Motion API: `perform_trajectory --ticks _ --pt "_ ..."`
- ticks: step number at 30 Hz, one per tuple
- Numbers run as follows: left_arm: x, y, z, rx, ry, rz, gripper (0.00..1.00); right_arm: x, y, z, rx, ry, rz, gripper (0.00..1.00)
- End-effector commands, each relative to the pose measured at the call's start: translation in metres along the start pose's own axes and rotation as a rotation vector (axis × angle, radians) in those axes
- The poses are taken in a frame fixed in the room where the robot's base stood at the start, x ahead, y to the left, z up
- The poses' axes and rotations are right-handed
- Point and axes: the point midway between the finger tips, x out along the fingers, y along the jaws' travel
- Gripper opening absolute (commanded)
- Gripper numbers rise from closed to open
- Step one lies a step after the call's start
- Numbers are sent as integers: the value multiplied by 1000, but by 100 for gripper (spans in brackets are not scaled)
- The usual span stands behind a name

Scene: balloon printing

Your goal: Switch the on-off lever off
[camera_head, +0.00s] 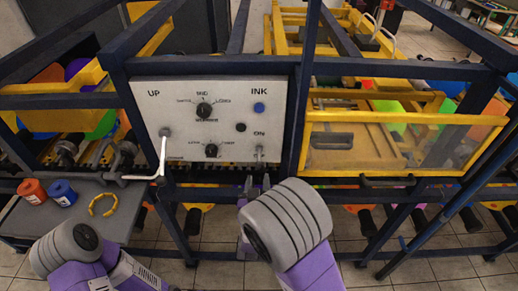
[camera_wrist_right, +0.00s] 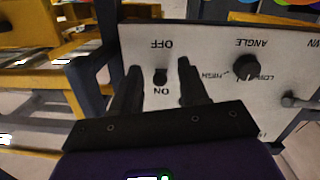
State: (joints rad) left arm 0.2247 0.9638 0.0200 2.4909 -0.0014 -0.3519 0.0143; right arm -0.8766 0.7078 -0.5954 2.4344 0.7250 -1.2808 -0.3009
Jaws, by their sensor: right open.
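The white control panel (camera_head: 222,125) stands upright on the blue machine frame, with an ON label at its lower right. The on-off lever (camera_head: 260,153) is a small part just below that label. In the right wrist view, which shows the panel upside down, the lever (camera_wrist_right: 161,76) is dark and sits between the OFF and ON labels. My right gripper (camera_head: 257,183) is open in front of the panel's lower right; in the wrist view its fingers (camera_wrist_right: 159,66) flank the lever, with gaps visible on both sides. Exact depth is unclear.
Black knobs (camera_head: 204,110) and a blue button (camera_head: 259,107) are on the panel. A white bent handle (camera_head: 161,158) sticks out at its left. A grey side table (camera_head: 75,222) holds orange and blue bottles and a yellow ring. A clear yellow-framed cover (camera_head: 400,140) stands right.

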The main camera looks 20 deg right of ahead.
Motion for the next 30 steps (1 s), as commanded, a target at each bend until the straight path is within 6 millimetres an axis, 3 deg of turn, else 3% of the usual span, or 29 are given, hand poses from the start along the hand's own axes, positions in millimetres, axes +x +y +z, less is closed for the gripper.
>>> perform_trajectory --ticks 1,6,19,30 --pt "-4 2 0 0 0 0 0 -3 1 -18 3 37 12 44" --pt "-6 2 0 0 0 0 0 1 5 -35 4 86 40 44" --pt "-12 4 1 0 0 0 0 62 7 -39 4 84 38 44" --pt "-13 5 1 0 0 0 0 70 7 -39 4 83 36 44"
